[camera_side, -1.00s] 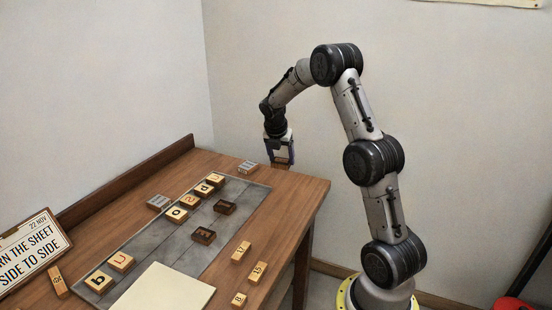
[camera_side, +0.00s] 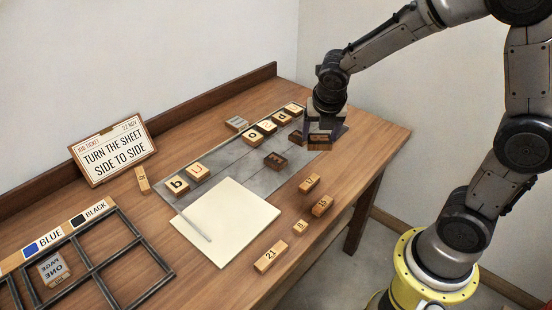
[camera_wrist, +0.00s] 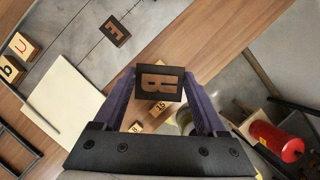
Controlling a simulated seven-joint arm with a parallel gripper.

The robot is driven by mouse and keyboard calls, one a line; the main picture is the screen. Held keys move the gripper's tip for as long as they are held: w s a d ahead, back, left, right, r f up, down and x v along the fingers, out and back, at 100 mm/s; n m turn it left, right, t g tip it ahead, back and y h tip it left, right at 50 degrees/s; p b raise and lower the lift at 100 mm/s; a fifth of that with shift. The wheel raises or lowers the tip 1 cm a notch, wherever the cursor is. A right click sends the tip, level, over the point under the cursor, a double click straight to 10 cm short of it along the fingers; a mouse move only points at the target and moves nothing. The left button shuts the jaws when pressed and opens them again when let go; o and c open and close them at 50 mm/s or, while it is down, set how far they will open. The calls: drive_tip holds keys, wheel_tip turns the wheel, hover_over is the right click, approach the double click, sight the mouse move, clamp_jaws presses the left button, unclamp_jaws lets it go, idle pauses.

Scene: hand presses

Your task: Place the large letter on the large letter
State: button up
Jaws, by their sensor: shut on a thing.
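My gripper (camera_side: 323,132) is shut on a dark block (camera_wrist: 158,83) with a brown raised letter, which looks like an R or B. In the side view the block hangs between the fingers near the right end of the grey slab (camera_side: 232,165); its height above the slab is hard to tell. A dark letter block (camera_side: 275,160) lies on the slab, and the wrist view shows its letter like an F or E (camera_wrist: 115,31). Another dark block (camera_side: 296,137) sits just left of my gripper, partly hidden.
A cream sheet (camera_side: 226,222) with a grey stick lies in front of the slab. Small numbered blocks (camera_side: 309,183) stand near the front edge. A job ticket sign (camera_side: 113,150) and a divided black tray (camera_side: 122,285) are at left. The table's right end is bare.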

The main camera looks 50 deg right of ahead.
drive_tip(key=shift+w+a+r, duration=0.1)
drive_tip(key=shift+a+r, duration=0.2)
drive_tip(key=shift+a, duration=0.35)
drive_tip(key=shift+w+a+n, duration=0.2)
drive_tip(key=shift+a+n, duration=0.05)
drive_tip(key=shift+n, duration=0.05)
drive_tip(key=w+f, duration=0.4)
drive_tip(key=w, duration=0.4)
hover_over(276, 155)
drive_tip(key=s+a, duration=0.1)
drive_tip(key=s, duration=0.1)
drive_tip(key=f, duration=0.5)
drive_tip(key=shift+w+a+f, duration=0.15)
drive_tip(key=shift+w+f, duration=0.05)
drive_tip(key=shift+w, duration=0.05)
drive_tip(key=shift+w+f, duration=0.15)
drive_tip(key=shift+f, duration=1.6)
drive_tip(key=shift+f, duration=0.1)
